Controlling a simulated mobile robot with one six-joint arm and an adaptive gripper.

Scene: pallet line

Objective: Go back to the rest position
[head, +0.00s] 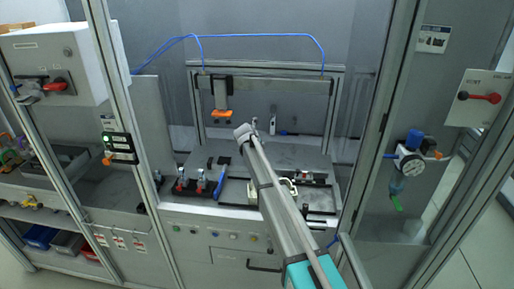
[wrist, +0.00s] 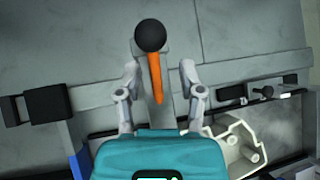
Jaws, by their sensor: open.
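My gripper (wrist: 159,67) is open, with its two grey fingers apart in the wrist view. Its teal body (wrist: 150,155) fills the bottom of that view. A black ball knob (wrist: 150,36) and an orange pointed piece (wrist: 155,78) show in the gap between the fingers. Whether the fingers touch them cannot be told. Nothing is clearly held. In the head view my grey arm (head: 275,205) reaches over the work station from the lower right, and I cannot make out the fingers there.
A white hollow part (wrist: 238,145) lies right of my gripper. The station's table (head: 290,155) carries clamps (head: 190,184) and a blue-handled tool (head: 219,182). Frame posts (head: 375,120) stand at both sides. An overhead beam (head: 275,88) holds an orange-tipped unit (head: 221,115). A gauge (head: 410,163) hangs right.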

